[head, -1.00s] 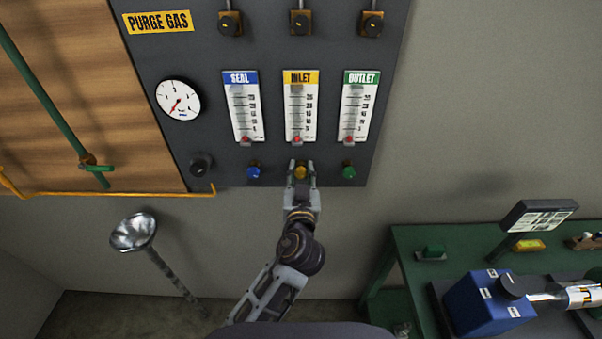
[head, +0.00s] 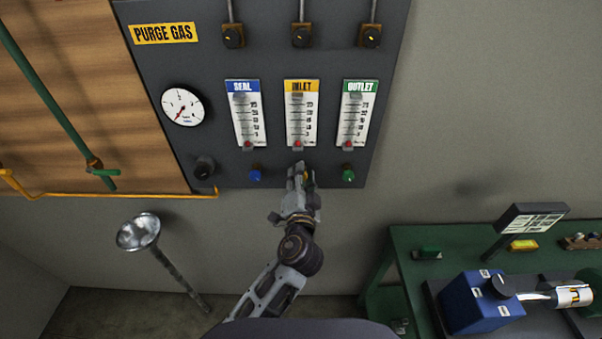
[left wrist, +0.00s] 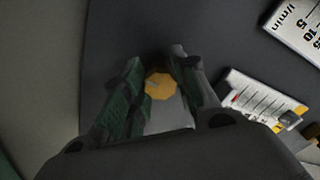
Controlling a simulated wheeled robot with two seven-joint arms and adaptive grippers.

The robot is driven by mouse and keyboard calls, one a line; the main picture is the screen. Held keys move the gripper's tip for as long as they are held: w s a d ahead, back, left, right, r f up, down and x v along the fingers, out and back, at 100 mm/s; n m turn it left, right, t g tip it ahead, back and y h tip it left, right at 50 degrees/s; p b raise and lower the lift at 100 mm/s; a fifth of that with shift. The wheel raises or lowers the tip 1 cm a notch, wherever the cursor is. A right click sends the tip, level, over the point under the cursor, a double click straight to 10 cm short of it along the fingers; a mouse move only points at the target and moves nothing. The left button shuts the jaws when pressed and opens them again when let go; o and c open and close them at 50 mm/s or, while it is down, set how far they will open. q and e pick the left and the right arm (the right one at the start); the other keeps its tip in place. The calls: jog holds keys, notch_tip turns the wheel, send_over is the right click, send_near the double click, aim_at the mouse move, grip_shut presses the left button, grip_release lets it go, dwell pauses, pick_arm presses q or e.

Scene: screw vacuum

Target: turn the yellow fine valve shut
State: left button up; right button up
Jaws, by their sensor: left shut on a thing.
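The yellow fine valve (head: 305,175) is a small knob below the yellow-topped INLET flow gauge (head: 301,115) on the dark panel. My left gripper (head: 301,174) is at the knob, shut on it, and hides most of it in the head view. In the left wrist view the yellow knob (left wrist: 160,84) sits between the two green-padded fingers (left wrist: 158,88). The red float of the INLET gauge is near the bottom of its scale. My right gripper is not in view.
A blue knob (head: 255,175) and a green knob (head: 348,175) flank the yellow one, under the SEAL and OUTLET gauges. A round dial (head: 182,107) is at the left. A green bench (head: 400,265) with a blue pump (head: 482,300) stands at the lower right.

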pick_arm(q)
jog(key=m+p, duration=0.2)
jog(key=m, duration=0.2)
jog(key=shift+r+m, duration=0.15)
jog(key=shift+m, duration=0.15)
jog(key=shift+m+p, duration=0.6)
jog(key=shift+m, duration=0.3)
jog(key=shift+m+p, duration=0.3)
jog(key=shift+m, duration=0.9)
jog(key=m, duration=0.5)
jog(key=shift+m, duration=1.4)
jog(key=shift+f, duration=0.2)
jog(key=o, duration=1)
jog(key=shift+r, duration=0.1)
